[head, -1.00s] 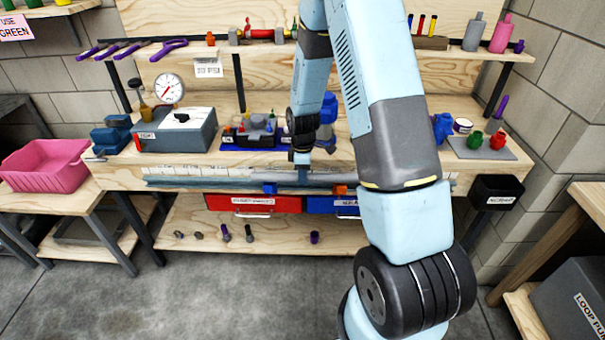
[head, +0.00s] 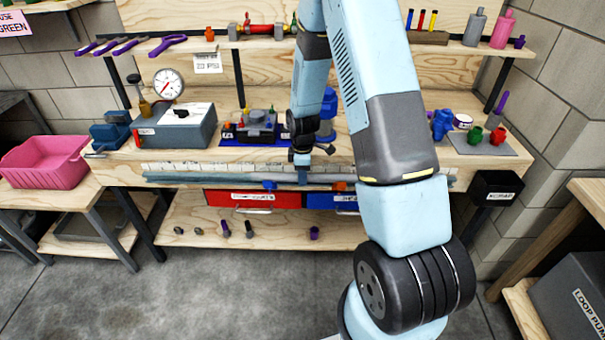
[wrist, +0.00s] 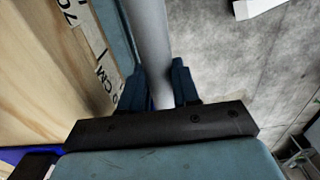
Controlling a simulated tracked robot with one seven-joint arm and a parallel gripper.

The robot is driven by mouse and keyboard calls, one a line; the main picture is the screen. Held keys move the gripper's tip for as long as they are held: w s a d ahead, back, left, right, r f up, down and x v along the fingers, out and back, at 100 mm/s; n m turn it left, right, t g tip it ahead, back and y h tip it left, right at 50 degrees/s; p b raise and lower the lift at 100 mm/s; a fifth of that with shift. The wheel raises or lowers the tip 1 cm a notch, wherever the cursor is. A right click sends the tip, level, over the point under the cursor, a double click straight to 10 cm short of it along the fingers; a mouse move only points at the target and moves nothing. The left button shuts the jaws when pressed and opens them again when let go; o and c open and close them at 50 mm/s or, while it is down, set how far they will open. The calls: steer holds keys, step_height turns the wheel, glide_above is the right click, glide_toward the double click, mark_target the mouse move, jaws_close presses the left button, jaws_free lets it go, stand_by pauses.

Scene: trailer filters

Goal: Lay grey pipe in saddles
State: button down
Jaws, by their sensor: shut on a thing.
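The grey pipe (wrist: 150,35) runs lengthwise between the two dark blue fingers of my gripper (wrist: 159,88) in the wrist view. My gripper is shut on it. In the head view my gripper (head: 302,177) is at the bench's front edge, and the pipe lies level along that edge, hard to tell from the blue-grey rail (head: 170,179) there. A small blue piece (head: 270,185) and an orange piece (head: 338,186) sit at the edge on either side of my gripper. I cannot tell whether these are the saddles or whether the pipe touches them.
The wooden bench (head: 115,174) holds a grey box (head: 178,132), a gauge (head: 168,83) and a blue tray of parts (head: 255,140) behind my gripper. Red (head: 225,198) and blue drawers (head: 325,202) hang below. A pink bin (head: 45,160) stands left.

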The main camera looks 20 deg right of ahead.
steer(key=shift+f, duration=0.45)
steer(key=c, duration=0.8)
jaws_free()
steer(key=shift+o, duration=0.2)
step_height(320, 180, up, 14)
steer(key=shift+f, duration=0.15)
steer(key=s+r+m+t, duration=0.1)
steer(key=s+r+m, duration=0.3)
steer(key=r, duration=0.5)
steer(key=s+r+m+t, duration=0.2)
steer(key=s+r, duration=0.4)
steer(key=r, duration=0.3)
steer(key=s+r+m+t, duration=0.1)
steer(key=s+r+m, duration=0.3)
steer(key=s, duration=0.5)
steer(key=s+r+m+t, duration=0.1)
steer(key=s+r+m, duration=0.3)
steer(key=s, duration=0.5)
step_height(320, 180, up, 3)
steer(key=shift+s+d+f+t, duration=0.2)
steer(key=shift+s+d+t, duration=0.05)
steer(key=shift+d+t, duration=0.05)
